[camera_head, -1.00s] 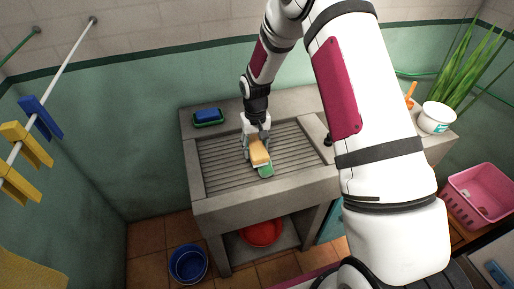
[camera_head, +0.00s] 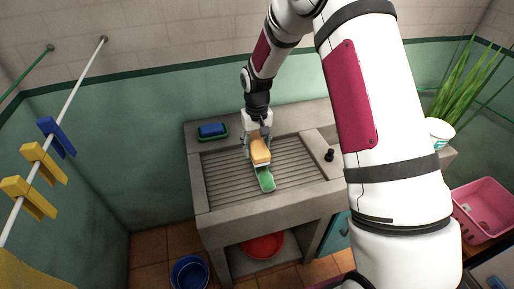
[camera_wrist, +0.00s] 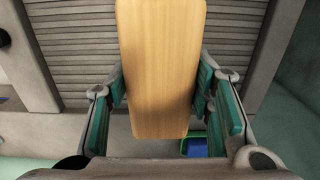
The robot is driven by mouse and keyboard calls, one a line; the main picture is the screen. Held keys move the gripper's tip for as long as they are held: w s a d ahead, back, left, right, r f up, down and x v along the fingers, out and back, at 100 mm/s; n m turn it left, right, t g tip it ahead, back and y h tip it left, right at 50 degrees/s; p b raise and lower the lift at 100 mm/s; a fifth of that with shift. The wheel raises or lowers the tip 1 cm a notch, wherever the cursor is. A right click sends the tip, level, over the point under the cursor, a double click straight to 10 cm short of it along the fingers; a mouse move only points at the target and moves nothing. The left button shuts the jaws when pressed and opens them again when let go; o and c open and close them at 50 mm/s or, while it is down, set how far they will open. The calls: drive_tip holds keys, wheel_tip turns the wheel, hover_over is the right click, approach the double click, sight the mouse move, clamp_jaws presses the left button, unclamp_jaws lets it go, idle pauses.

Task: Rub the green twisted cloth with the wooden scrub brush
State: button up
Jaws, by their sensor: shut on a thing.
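The wooden scrub brush (camera_head: 260,150) is held in my gripper (camera_head: 257,140) over the ribbed washboard of the stone sink. In the wrist view the brush's flat wooden back (camera_wrist: 160,70) fills the middle, between the green finger pads of my gripper (camera_wrist: 160,92). The green twisted cloth (camera_head: 266,181) lies on the ribs, and its near part shows just in front of the brush. The rest of the cloth is hidden under the brush. I cannot tell whether the bristles touch the cloth.
The stone sink's rim (camera_head: 270,212) surrounds the ribbed washboard (camera_head: 220,178). A blue block in a green dish (camera_head: 212,131) stands at the back left corner. A black knob (camera_head: 329,155) is on the right ledge. A red basin (camera_head: 263,246) and blue bucket (camera_head: 190,272) are below.

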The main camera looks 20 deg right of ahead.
drive_tip(key=shift+w+f+b, duration=0.1)
drive_tip(key=shift+w+b, duration=0.05)
drive_tip(key=shift+b, duration=0.25)
drive_tip(key=shift+w+f+b, duration=0.15)
drive_tip(key=shift+b, duration=1.45)
drive_tip(key=shift+f+b, duration=0.1)
drive_tip(key=shift+b, duration=0.25)
